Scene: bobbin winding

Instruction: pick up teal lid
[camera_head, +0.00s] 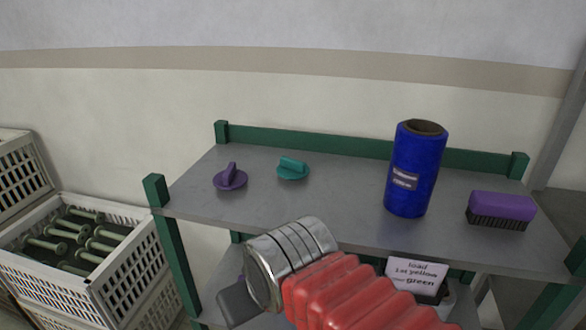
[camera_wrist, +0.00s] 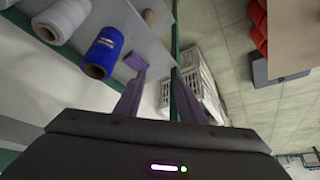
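The teal lid (camera_head: 292,169) lies on the grey shelf top, left of centre in the head view, with its raised grip upward. A purple lid (camera_head: 230,179) lies to its left, apart from it. My gripper is low in front of the shelf in the head view, mostly hidden behind my wrist. In the wrist view its two fingers (camera_wrist: 160,77) stand apart with nothing between them. I cannot make out the teal lid in the wrist view.
The shelf (camera_head: 330,208) has a green back rail. A blue spool (camera_head: 411,170) and a purple brush (camera_head: 500,209) stand on its right. A card (camera_head: 416,276) sits below. White crates (camera_head: 125,265) with green bobbins are at left. The shelf centre is clear.

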